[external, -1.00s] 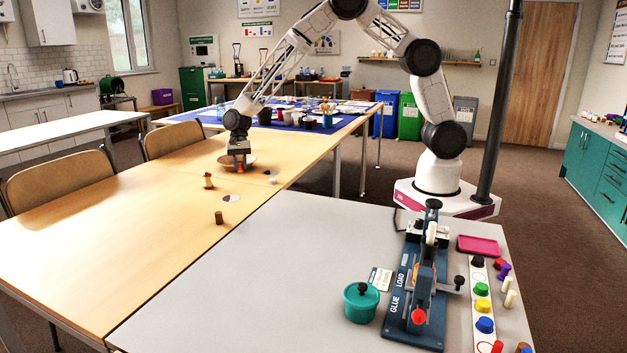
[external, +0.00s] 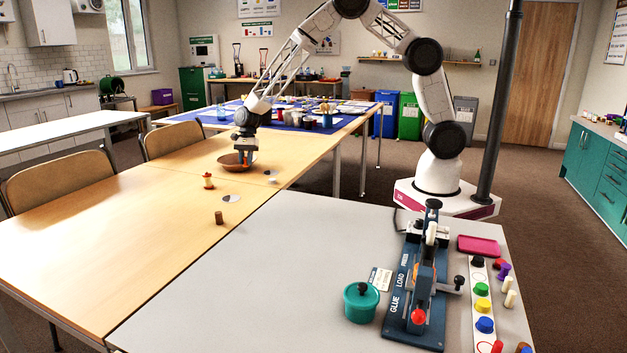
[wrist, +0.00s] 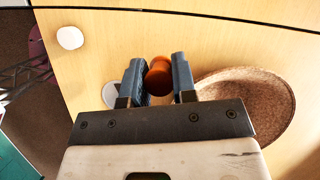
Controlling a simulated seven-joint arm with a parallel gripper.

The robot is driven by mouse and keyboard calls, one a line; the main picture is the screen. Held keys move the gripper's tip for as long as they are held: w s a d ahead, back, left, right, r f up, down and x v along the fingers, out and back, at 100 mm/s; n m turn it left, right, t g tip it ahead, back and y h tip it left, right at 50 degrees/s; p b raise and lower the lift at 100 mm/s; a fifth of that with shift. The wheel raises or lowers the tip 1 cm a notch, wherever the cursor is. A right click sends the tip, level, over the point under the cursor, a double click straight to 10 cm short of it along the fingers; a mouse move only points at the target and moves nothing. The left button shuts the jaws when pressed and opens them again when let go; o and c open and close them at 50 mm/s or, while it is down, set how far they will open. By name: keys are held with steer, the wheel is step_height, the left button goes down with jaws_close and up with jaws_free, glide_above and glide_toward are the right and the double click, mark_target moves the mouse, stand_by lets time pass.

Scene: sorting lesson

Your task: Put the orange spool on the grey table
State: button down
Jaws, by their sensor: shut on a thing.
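The orange spool (wrist: 158,76) sits between the two fingers of my gripper (wrist: 157,62) in the wrist view. My gripper is shut on it. I cannot tell whether the spool is clear of the wood. The grey table (external: 270,265) is the nearer table at the front right, with a wide bare surface at its left.
The brown bowl (wrist: 262,98) is close at the right of my gripper in the wrist view. A small figure-like piece (external: 208,181) and a brown cylinder (external: 219,217) stand on the wooden table. A teal pot (external: 361,302) and a blue press (external: 418,285) occupy the grey table's right side.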

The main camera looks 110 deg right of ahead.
steer(key=w+d, duration=0.3)
steer(key=w, duration=0.4)
steer(key=w+d+f, duration=0.1)
steer(key=w+d, duration=0.2)
steer(key=w, duration=0.4)
steer(key=shift+d+f, duration=0.25)
steer(key=shift+f, duration=1.75)
steer(key=shift+f, duration=0.1)
steer(key=c, duration=0.9)
jaws_free()
steer(key=v, duration=1.2)
steer(key=shift+w, duration=0.1)
